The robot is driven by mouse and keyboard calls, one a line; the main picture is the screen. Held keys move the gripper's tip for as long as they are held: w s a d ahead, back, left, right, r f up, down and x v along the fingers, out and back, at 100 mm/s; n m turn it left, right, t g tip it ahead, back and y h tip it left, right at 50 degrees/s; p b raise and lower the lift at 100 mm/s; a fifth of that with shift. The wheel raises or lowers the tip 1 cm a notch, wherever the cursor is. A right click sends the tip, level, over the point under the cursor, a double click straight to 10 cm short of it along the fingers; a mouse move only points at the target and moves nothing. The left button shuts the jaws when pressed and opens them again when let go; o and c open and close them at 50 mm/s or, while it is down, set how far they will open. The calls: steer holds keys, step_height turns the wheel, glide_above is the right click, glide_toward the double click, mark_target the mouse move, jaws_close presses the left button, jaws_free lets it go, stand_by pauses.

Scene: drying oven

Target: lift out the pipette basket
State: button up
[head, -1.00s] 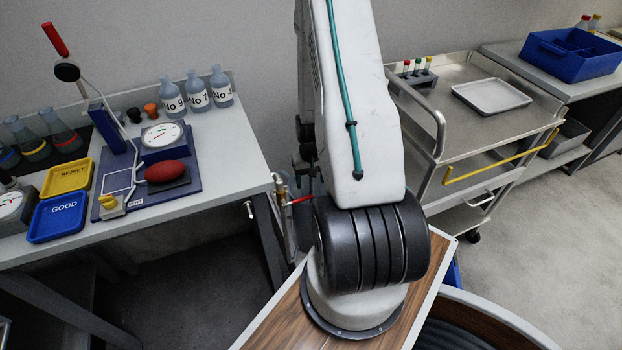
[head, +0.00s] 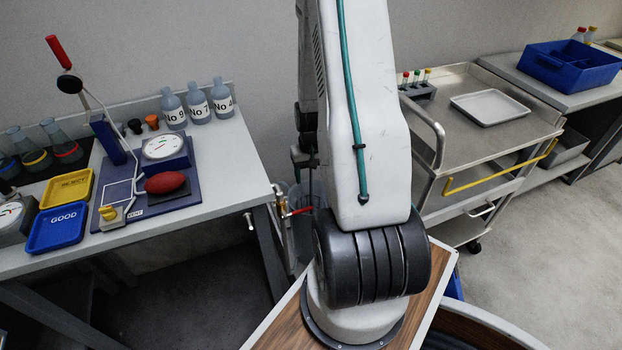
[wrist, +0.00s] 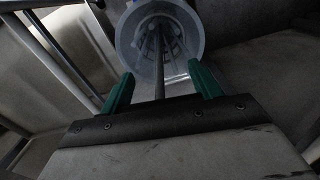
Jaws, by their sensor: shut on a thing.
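In the wrist view my gripper (wrist: 160,82) has two green fingers, one on each side of a thin dark upright rod, the handle of the pipette basket (wrist: 158,72). The gripper is shut on this handle, though the exact contact is hard to see. The rod runs down into a round, translucent pale container (wrist: 126,40) with a wide rim; the dim basket base shows inside it. I cannot tell how high the basket sits in it. In the head view my arm hides the gripper and basket; part of a translucent vessel shows beside a red-levered tap (head: 300,211).
A workbench (head: 225,150) with bottles, trays and a gauge stand is at the left. A steel trolley (head: 460,135) with a yellow handle (head: 500,170) is at the right, a blue bin (head: 570,65) beyond it. In the wrist view metal rails (wrist: 60,55) run close at left.

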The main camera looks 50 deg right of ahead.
steer(key=shift+r, duration=0.75)
steer(key=shift+r, duration=4.55)
step_height(320, 180, up, 9)
